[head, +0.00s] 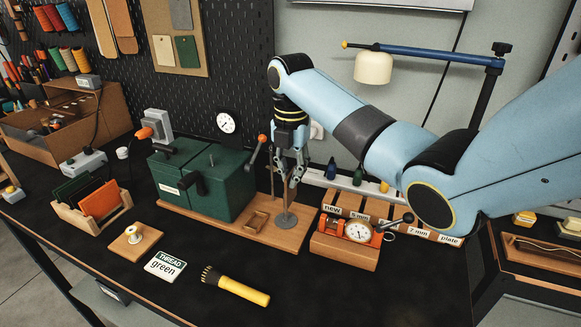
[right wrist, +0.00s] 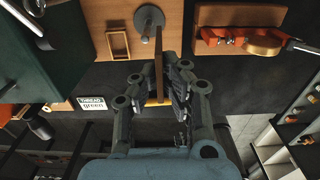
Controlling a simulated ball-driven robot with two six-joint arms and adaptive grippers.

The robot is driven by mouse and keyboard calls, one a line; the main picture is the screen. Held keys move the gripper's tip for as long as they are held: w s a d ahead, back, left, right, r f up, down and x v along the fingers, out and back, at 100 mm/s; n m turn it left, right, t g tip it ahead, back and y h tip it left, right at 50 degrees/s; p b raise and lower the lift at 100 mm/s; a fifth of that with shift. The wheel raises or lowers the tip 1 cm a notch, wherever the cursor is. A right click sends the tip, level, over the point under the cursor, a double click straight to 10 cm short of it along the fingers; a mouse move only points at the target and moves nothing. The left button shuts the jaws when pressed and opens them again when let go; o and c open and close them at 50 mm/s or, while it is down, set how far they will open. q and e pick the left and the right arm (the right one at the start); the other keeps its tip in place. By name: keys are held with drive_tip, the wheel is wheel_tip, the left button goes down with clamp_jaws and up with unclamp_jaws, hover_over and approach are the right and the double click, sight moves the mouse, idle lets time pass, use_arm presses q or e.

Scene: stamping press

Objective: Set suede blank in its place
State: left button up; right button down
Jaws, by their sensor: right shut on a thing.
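My right gripper (head: 294,180) hangs above the wooden base (head: 232,228) of the green press (head: 205,183). In the right wrist view, its fingers (right wrist: 158,88) are shut on a thin tan-brown piece, seen edge-on, which I take for the suede blank (right wrist: 158,62). A small rectangular wooden frame (head: 257,220) lies on the base, left of a round grey disc (head: 286,220). Both show in the right wrist view, the frame (right wrist: 107,45) and the disc (right wrist: 148,12). My left gripper is not in view.
A dial gauge in an orange holder (head: 358,231) stands on a wooden block right of the base. A labelled rack (head: 415,232) is behind it.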

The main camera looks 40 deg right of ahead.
drive_tip(key=shift+f, duration=0.5)
drive_tip(key=s+d+p, duration=0.1)
drive_tip(key=s+d, duration=0.3)
drive_tip(key=s, duration=0.5)
drive_tip(key=shift+d+r, duration=0.2)
drive_tip(key=shift+d, duration=0.05)
idle(0.9)
drive_tip(key=shift+f, duration=0.2)
drive_tip(key=shift+f+b, duration=1.3)
drive_tip(key=shift+f, duration=0.9)
drive_tip(key=c, duration=1.4)
unclamp_jaws()
